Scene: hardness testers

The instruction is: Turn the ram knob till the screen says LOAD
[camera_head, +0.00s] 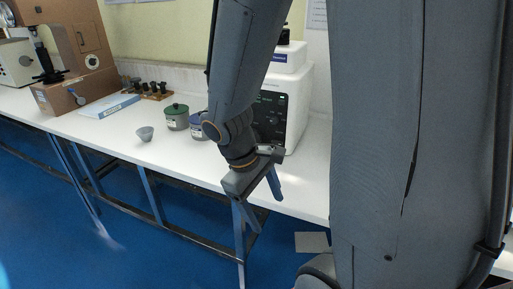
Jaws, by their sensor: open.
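My gripper (268,214) hangs open and empty over the front edge of the white bench, below and in front of a white tester (299,108). The tester has a dark front panel (270,112), partly hidden by my arm. A small lit display seems to show on it, too small to read. At the far left, a brown tester (73,38) has a grey-blue knob (77,97) low on its base. I cannot tell which knob is the ram knob. My gripper touches neither tester.
Blue legs stand under the bench. The bench front between bowl and gripper is clear.

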